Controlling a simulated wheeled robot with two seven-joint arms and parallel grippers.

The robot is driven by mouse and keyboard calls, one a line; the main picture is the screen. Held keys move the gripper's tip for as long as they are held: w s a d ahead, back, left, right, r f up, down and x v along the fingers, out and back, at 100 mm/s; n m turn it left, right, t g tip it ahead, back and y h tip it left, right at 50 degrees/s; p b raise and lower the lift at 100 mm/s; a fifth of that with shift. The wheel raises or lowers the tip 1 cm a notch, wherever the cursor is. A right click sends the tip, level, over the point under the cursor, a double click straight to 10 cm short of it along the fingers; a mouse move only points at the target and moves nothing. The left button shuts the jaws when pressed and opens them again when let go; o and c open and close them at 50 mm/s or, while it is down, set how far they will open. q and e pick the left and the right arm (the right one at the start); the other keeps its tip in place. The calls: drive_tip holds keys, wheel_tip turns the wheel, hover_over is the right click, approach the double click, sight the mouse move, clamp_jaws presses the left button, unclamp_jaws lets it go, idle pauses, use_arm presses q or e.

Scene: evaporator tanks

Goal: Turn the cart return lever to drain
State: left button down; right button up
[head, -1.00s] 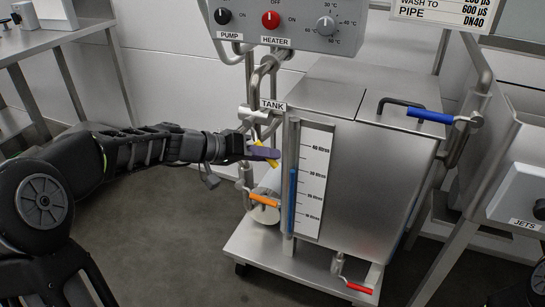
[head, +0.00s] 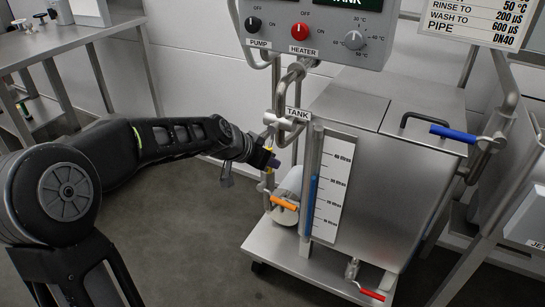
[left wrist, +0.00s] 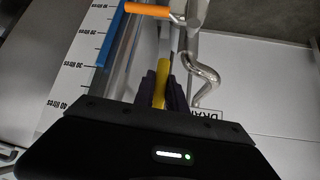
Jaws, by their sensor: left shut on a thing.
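The cart (head: 385,190) is a steel tank on a wheeled base, with a litre scale on its front. A yellow lever (left wrist: 161,82) on the pipework left of the cart lies between the dark fingers of my left gripper (left wrist: 165,90), which is shut on it. In the head view my left gripper (head: 265,160) is below the TANK label (head: 298,113) and mostly hides the lever. A partly covered label reading "DRA" (left wrist: 204,116) shows in the left wrist view. My right gripper is not in view.
An orange-handled valve (head: 284,203) sits just below my left gripper. A blue handle (head: 453,133) is at the tank's right and a red one (head: 372,294) low at the front. The control box (head: 318,30) is above. Open floor lies left of the cart.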

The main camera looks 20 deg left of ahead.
use_arm(q)
drive_tip(key=shift+a+f, duration=0.1)
drive_tip(key=shift+a, duration=0.05)
drive_tip(key=c, duration=1.4)
unclamp_jaws()
drive_tip(key=shift+o, duration=0.2)
drive_tip(key=p+v, duration=0.1)
drive_tip(key=v, duration=0.7)
drive_tip(key=shift+f, duration=0.1)
